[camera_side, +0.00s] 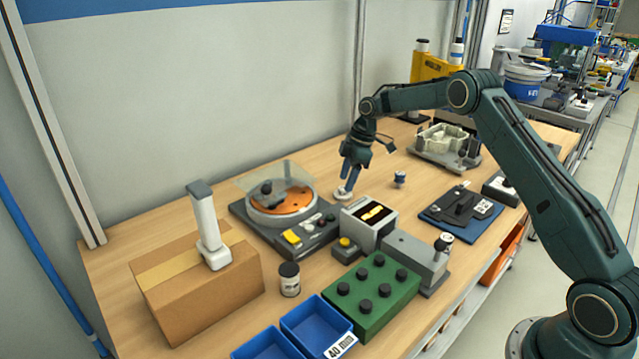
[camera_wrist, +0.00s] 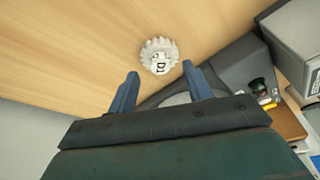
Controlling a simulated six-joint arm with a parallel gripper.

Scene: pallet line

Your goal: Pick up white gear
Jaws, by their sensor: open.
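The white gear (camera_wrist: 159,56) lies flat on the wooden table in the wrist view, just beyond the gap between my fingertips. It is round and toothed, with dark square-edged markings at its middle. In the side view the white gear (camera_side: 342,194) shows as a small pale disc at my fingertips, partly covered by them. My gripper (camera_side: 348,186) points down at it, close to the table. In the wrist view my gripper (camera_wrist: 160,82) is open, with its two blue fingers apart and nothing between them. I cannot tell whether the fingers touch the gear.
A small dark-topped part (camera_side: 399,179) stands to the right. A cardboard box (camera_side: 180,290), blue bins (camera_side: 316,325) and a green block (camera_side: 372,295) fill the near side.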

